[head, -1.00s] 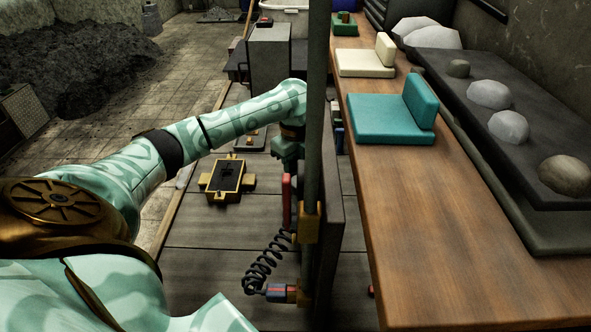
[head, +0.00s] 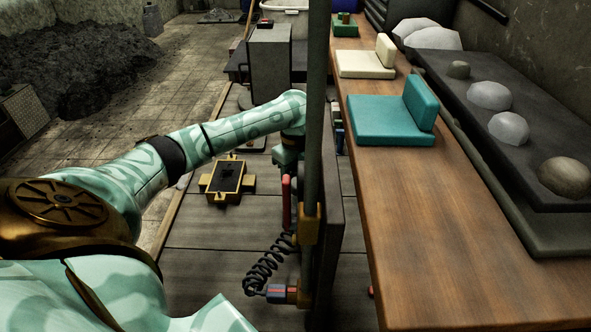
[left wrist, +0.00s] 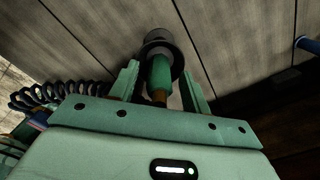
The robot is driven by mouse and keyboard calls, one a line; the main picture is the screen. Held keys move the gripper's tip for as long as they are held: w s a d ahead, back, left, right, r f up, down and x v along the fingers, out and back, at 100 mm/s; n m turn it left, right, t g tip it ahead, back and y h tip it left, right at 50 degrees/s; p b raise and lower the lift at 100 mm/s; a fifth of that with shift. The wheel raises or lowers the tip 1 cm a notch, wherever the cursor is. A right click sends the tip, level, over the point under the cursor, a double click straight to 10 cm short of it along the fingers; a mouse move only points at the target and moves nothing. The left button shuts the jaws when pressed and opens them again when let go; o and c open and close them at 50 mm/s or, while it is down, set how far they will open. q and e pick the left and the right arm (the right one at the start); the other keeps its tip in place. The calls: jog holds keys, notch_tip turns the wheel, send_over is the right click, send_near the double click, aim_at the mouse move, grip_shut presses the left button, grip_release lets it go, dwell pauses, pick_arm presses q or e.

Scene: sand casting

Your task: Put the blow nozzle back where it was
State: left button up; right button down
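My left gripper (head: 287,168) is beside the dark post, low over the wooden platform, partly hidden in the head view. In the left wrist view, its two fingers (left wrist: 163,88) stand either side of a green cylinder with a brass-coloured end (left wrist: 160,75), with a dark ring and grey cylinder beyond it. This looks like the blow nozzle, though I cannot be sure. Gaps show between it and both fingers. A coiled black hose (head: 265,268) hangs beside the post; it also shows in the left wrist view (left wrist: 65,92). My right gripper is out of view.
A red upright handle (head: 286,202) is just below the gripper. The post (head: 314,120) stands close on its right. A yellow-edged box (head: 226,178) lies on the platform to the left. The wooden bench (head: 440,270) holds teal (head: 385,118) and cream (head: 362,64) blocks.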

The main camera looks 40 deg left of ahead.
pick_arm(q)
jog(key=shift+r, duration=0.25)
notch_tip(320, 180, up, 13)
jog(key=p, duration=0.4)
jog(key=shift+f, duration=0.1)
